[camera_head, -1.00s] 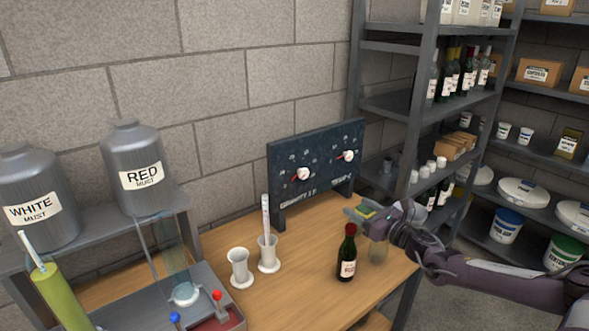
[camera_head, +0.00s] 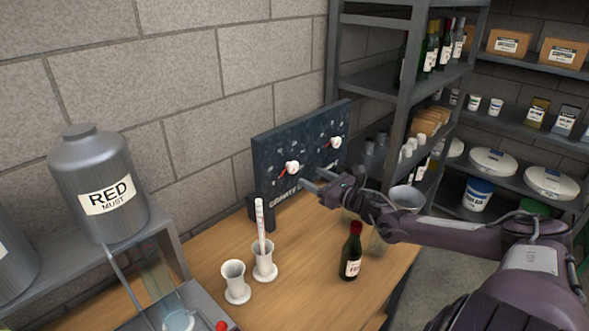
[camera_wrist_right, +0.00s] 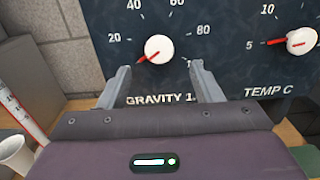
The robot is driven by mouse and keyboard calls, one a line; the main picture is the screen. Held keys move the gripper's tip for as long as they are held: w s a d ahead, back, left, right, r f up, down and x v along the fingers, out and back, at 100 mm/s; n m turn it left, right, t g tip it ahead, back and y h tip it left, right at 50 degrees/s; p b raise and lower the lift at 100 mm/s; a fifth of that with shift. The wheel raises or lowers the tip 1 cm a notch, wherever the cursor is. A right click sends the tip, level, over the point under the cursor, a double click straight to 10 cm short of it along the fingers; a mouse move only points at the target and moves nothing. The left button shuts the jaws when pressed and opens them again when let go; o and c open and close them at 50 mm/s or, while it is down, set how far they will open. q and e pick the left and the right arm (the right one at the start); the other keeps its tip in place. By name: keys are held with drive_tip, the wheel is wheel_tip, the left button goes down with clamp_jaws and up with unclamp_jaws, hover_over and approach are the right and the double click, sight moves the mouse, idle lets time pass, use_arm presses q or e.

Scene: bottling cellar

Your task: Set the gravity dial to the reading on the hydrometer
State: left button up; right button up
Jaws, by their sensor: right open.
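The gravity dial (camera_head: 291,168) is a white knob with a red pointer on the dark panel (camera_head: 262,150); it also shows in the right wrist view (camera_wrist_right: 158,49). Its pointer aims lower left, below the 20 mark. My right gripper (camera_head: 311,180) is open just in front of the panel, its two fingers below and to either side of the knob, apart from it and empty. The hydrometer (camera_head: 260,220) stands in a white cylinder (camera_head: 265,262) on the bench, with red marks on its stem; its reading is too small to tell. My left gripper is out of view.
A second knob (camera_wrist_right: 301,41), labelled TEMP C, sits right of the gravity dial. An empty white cylinder (camera_head: 234,280) stands beside the hydrometer's one. A dark wine bottle (camera_head: 351,255) stands on the bench below my right arm. Shelves (camera_head: 405,100) rise behind at right.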

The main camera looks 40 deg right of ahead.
sight(295, 169)
drive_tip(key=shift+w+a, duration=0.2)
drive_tip(key=shift+w, duration=1.6)
drive_tip(key=shift+w+a, duration=0.15)
drive_tip(key=shift+w, duration=1.65)
drive_tip(key=c, duration=1)
